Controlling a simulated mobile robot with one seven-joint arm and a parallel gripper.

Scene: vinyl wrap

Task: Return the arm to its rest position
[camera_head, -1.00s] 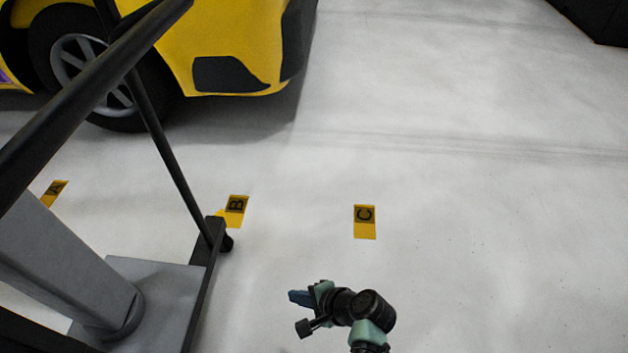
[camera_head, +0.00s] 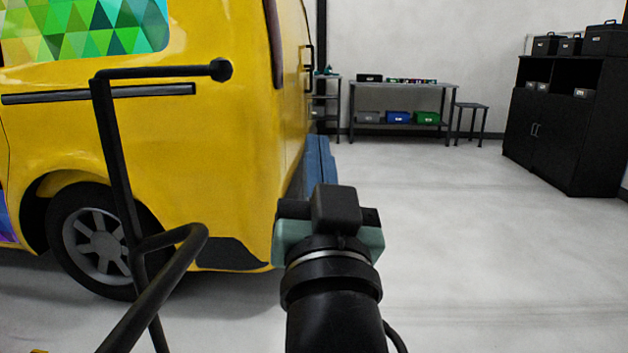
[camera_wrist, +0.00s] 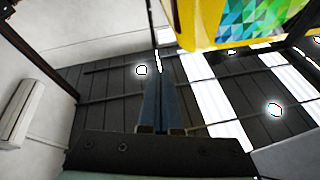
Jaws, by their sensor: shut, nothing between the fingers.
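My gripper (camera_head: 318,160) is raised in the head view, in front of the rear corner of the yellow van. Its blue fingers are together and point away from the head camera. In the wrist view the closed fingers of my gripper (camera_wrist: 157,103) show at the centre, with nothing between them. The wrist view looks up past them to the dark ceiling (camera_wrist: 110,85).
The yellow van (camera_head: 215,150) with a coloured triangle pattern fills the left. A black frame (camera_head: 120,170) stands in front of it. A work table (camera_head: 404,84), a stool (camera_head: 472,106) and a black cabinet (camera_head: 560,130) are at the back. The floor (camera_head: 490,240) at right is clear.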

